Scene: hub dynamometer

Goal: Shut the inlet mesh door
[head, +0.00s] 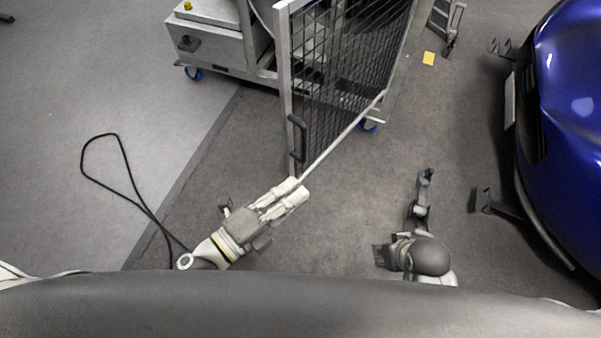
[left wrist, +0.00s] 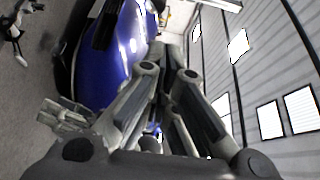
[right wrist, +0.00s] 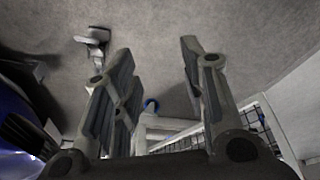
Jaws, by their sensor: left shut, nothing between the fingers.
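The mesh door (head: 345,95), a dark grid in a pale metal frame, stands swung out from the cart toward me. Its dark handle (head: 297,138) is on the near upright of the frame. My left gripper (head: 297,188) is just below the door's near bottom corner in the head view; I cannot tell whether it touches the frame. Its fingers are together and empty, as the left wrist view (left wrist: 168,58) shows. My right gripper (head: 426,174) is over bare floor, right of the door and apart from it. Its fingers are spread with nothing between them in the right wrist view (right wrist: 157,55).
A pale wheeled cart (head: 215,40) stands at upper left. A blue car (head: 570,110) fills the right side, with dark brackets (head: 490,202) beside it. A black cable (head: 122,150) loops on the floor at left. Floor between door and car is mostly clear.

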